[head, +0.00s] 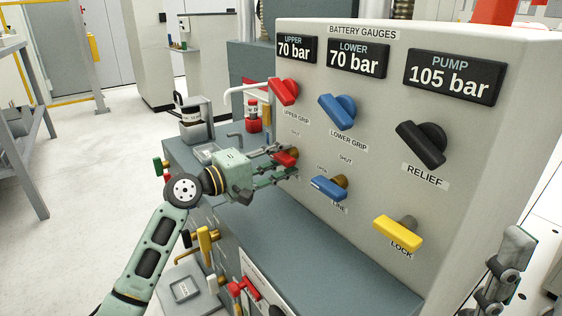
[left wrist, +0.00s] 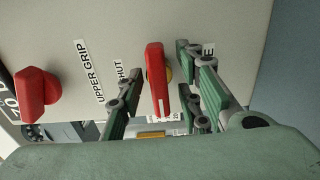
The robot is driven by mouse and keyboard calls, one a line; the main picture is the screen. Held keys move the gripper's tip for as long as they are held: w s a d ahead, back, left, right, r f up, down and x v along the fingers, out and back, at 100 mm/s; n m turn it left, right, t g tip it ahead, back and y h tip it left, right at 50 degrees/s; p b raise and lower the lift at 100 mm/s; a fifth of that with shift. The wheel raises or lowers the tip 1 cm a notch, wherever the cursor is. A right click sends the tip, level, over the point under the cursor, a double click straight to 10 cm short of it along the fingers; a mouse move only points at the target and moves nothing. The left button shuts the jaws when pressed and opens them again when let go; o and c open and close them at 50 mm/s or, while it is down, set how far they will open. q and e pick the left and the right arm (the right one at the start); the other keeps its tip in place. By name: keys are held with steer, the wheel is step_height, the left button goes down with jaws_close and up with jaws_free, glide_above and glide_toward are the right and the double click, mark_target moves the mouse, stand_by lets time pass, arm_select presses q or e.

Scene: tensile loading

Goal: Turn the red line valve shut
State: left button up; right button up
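The red line valve (head: 286,157) is the lower red handle at the left of the panel face. It lies roughly level, crosswise to the SHUT label above it. My left gripper (head: 284,163) reaches the panel there. In the left wrist view the red handle (left wrist: 157,78) stands between the open fingers (left wrist: 158,92), with a clear gap to the left finger and a smaller one to the right finger. Contact with the right finger cannot be made out. My right gripper (head: 503,268) shows partly at the lower right; its opening cannot be told.
The upper grip valve (head: 284,91), also red, sits above. The blue line valve (head: 329,187), blue lower grip valve (head: 337,110), black relief knob (head: 420,145) and yellow lock handle (head: 398,233) share the panel. The grey-blue ledge (head: 300,255) below is clear.

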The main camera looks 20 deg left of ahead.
arm_select(q)
steer(key=shift+w+d, duration=0.1)
steer(key=shift+w, duration=0.05)
steer(key=shift+c, duration=0.5)
jaws_close()
